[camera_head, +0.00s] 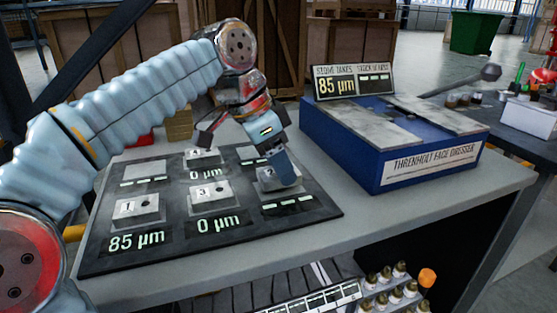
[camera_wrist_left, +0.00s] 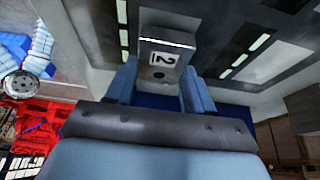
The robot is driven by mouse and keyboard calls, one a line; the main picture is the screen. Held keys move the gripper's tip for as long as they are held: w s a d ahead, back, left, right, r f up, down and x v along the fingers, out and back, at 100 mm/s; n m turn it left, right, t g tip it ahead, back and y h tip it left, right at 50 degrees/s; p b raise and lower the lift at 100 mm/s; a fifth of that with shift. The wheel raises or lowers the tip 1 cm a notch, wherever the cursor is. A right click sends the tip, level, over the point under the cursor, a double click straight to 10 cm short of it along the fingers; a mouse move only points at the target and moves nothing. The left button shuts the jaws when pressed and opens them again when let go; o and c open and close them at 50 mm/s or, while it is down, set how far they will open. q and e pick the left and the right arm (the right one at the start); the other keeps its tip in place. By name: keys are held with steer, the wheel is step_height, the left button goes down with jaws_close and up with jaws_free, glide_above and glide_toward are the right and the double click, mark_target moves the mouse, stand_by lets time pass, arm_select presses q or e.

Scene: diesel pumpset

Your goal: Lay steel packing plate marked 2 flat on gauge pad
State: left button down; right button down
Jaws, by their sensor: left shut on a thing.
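My left gripper (camera_head: 278,163) points down over the front right of the black mat (camera_head: 95,255). In the left wrist view its two blue fingers (camera_wrist_left: 157,92) are shut on a grey steel packing plate marked 2 (camera_wrist_left: 167,55), which has a dark hole. In the head view this plate (camera_head: 268,179) shows low over the mat, partly hidden by the fingers. I cannot tell whether it touches the surface beneath. A lit display with dashes (camera_head: 287,205) lies in front of it. An empty grey pad (camera_head: 146,170) at the back left also has dashes. My right gripper is not in view.
Plate 1 (camera_head: 138,208) sits by a reading of 85 µm, plate 3 (camera_head: 210,195) by 0 µm. Another plate (camera_head: 202,157) sits behind. A blue face dresser (camera_head: 385,150) with a display panel stands to the right. The table's front edge (camera_head: 400,225) is bare.

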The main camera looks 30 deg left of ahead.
arm_select(q)
steer(key=shift+f+b, duration=0.35)
steer(key=shift+f, duration=0.05)
steer(key=shift+f+b, duration=0.3)
steer(key=shift+f, duration=0.05)
steer(key=shift+c, duration=1.6)
jaws_free()
steer(key=p+v, duration=0.4)
steer(key=v, duration=1)
